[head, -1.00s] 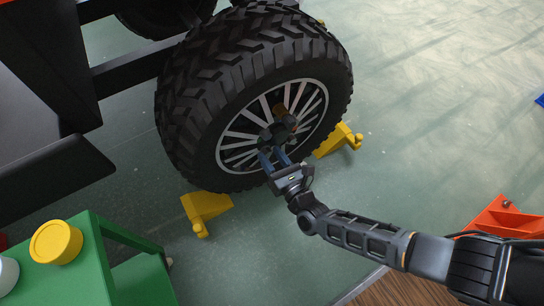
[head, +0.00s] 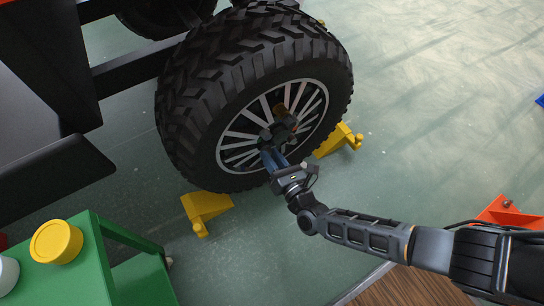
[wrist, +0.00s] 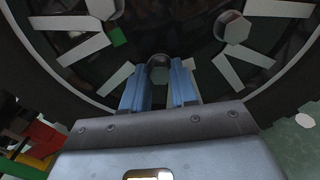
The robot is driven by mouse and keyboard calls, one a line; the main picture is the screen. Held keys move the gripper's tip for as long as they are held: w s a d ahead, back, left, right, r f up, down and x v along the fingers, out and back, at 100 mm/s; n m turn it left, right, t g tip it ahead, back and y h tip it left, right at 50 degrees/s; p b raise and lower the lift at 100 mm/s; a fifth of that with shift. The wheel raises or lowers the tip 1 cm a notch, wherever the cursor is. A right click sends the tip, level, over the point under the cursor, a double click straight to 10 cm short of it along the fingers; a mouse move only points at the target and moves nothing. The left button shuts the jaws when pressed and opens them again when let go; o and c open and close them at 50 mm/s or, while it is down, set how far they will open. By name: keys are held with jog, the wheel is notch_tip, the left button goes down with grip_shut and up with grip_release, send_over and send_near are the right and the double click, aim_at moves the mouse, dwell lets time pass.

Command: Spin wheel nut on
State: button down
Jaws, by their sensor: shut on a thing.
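The black-tyred wheel (head: 215,95) with silver spokes stands on the vehicle's axle. In the wrist view a grey hex wheel nut (wrist: 158,67) sits between the tips of my gripper's two blue fingers. My gripper (wrist: 158,78) is shut on it, low on the wheel face. In the head view my gripper (head: 270,156) reaches the lower part of the hub (head: 280,131), and its fingers hide the nut. Two other hex nuts, one upper left (wrist: 103,8) and one upper right (wrist: 232,27), show on the wheel. How far the held nut is threaded cannot be seen.
Yellow chocks stand at the wheel's front left (head: 206,208) and right (head: 338,141). A green cart (head: 85,280) with a yellow round tin (head: 56,242) is at lower left. An orange container (head: 508,214) is at lower right.

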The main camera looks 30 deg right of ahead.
jog(key=c, duration=1)
grip_release()
jog(key=shift+d, duration=0.1)
jog(key=shift+c, duration=0.2)
jog(key=shift+n, duration=1.1)
jog(key=shift+a, duration=0.2)
grip_shut()
jog(key=shift+m, duration=1.1)
jog(key=shift+o, duration=0.9)
grip_release()
